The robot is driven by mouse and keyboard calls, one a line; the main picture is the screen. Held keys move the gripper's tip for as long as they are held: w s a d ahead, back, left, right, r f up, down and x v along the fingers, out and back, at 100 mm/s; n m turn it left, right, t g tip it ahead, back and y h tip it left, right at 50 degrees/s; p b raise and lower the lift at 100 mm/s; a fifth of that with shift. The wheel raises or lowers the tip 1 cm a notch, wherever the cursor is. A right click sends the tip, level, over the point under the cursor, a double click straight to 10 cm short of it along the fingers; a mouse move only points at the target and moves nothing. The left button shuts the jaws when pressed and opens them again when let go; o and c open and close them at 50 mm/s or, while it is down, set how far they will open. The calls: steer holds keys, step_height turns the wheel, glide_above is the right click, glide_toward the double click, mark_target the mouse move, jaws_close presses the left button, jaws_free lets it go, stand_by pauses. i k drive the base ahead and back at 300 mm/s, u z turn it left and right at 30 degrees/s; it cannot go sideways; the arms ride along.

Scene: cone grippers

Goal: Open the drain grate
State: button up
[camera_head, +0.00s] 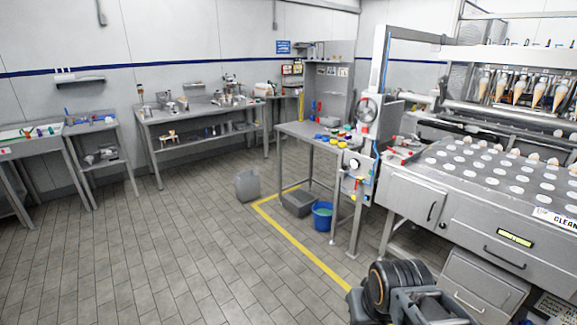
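A small light slotted panel (556,306) lies low at the bottom right corner, beside the drawers of the steel machine. It looks like a floor grate, but it is partly cut off by the picture edge, and I cannot tell for certain that it is the drain grate. It appears flat. Dark rounded parts at the bottom, right of centre, seem to be my own arm. I cannot make out any gripper fingers there.
A steel machine (405,203) with cones fills the right side. A blue bucket (322,217), a grey tub (298,204) and a grey jerrycan (247,186) stand on the floor near a yellow line (302,243). Benches line the back wall. The tiled floor (170,260) at left is clear.

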mark_target(299, 197)
steer(key=u, duration=0.15)
steer(key=i, duration=1.8)
steer(key=u, duration=0.2)
steer(key=i, duration=3.4)
steer(key=z, duration=0.05)
